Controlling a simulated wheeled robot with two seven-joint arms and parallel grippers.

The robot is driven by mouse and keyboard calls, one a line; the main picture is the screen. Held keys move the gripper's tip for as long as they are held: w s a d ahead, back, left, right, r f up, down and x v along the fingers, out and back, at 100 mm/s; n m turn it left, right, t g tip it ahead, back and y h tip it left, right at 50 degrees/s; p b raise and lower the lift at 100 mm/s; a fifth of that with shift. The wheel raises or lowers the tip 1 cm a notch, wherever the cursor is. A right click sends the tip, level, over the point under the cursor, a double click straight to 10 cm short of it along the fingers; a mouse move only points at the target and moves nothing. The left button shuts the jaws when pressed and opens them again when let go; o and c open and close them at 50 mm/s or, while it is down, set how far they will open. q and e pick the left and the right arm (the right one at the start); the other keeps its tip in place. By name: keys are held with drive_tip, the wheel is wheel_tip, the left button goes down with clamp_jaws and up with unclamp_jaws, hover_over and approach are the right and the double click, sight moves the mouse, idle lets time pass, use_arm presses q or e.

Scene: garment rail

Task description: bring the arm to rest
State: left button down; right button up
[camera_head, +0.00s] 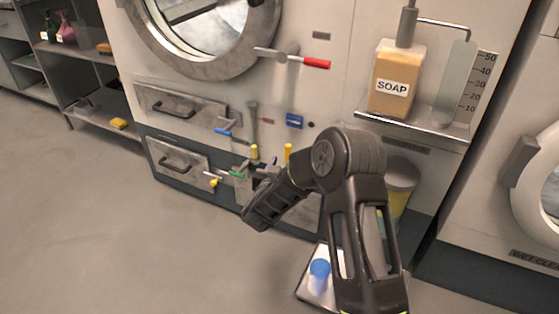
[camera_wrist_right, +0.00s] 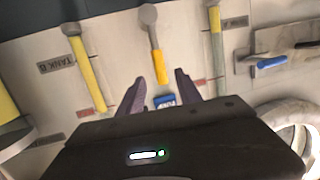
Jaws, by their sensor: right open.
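My right arm comes in from the lower right in the head view, bent at a dark elbow. Its gripper (camera_head: 262,166) is small and partly hidden there, in front of the lower machine panel. In the right wrist view the two purplish fingers of this gripper (camera_wrist_right: 160,90) stand apart, with nothing held between them. A blue item (camera_wrist_right: 164,101) shows between the fingers, seemingly on the panel behind; its distance is hard to tell. My left gripper is not in view.
The machine front carries a red-tipped door handle (camera_head: 316,63), drawers (camera_head: 175,107), and several colored handles. A soap bottle (camera_head: 396,80) stands on a shelf (camera_head: 415,122) at right. Floor at left is clear.

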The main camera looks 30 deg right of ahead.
drive_tip(key=s+a+f+n+g+y, duration=0.2)
drive_tip(key=s+a+f+y, duration=0.4)
drive_tip(key=a+f, duration=0.35)
drive_tip(key=s+a+f+n+g+y, duration=0.15)
drive_tip(key=s+a+f+y, duration=0.35)
drive_tip(key=a+f, duration=0.5)
drive_tip(key=s+a+f+n+g+y, duration=0.15)
drive_tip(key=s+a, duration=0.25)
drive_tip(key=s, duration=0.4)
drive_tip(key=s+a+f+n+g+y, duration=0.1)
drive_tip(key=s+a+f+g, duration=0.2)
drive_tip(key=s, duration=0.6)
drive_tip(key=s+a+f+n+g+y, duration=0.1)
drive_tip(key=s+a+g, duration=0.1)
drive_tip(key=s+a, duration=0.45)
use_arm(q)
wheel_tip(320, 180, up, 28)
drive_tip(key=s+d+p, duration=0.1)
drive_tip(key=p, duration=2.7)
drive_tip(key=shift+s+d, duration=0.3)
use_arm(e)
wheel_tip(320, 180, up, 28)
drive_tip(key=s, duration=0.2)
drive_tip(key=shift+s+d+g+y, duration=0.25)
drive_tip(key=shift+g+y, duration=0.05)
drive_tip(key=shift+y, duration=0.05)
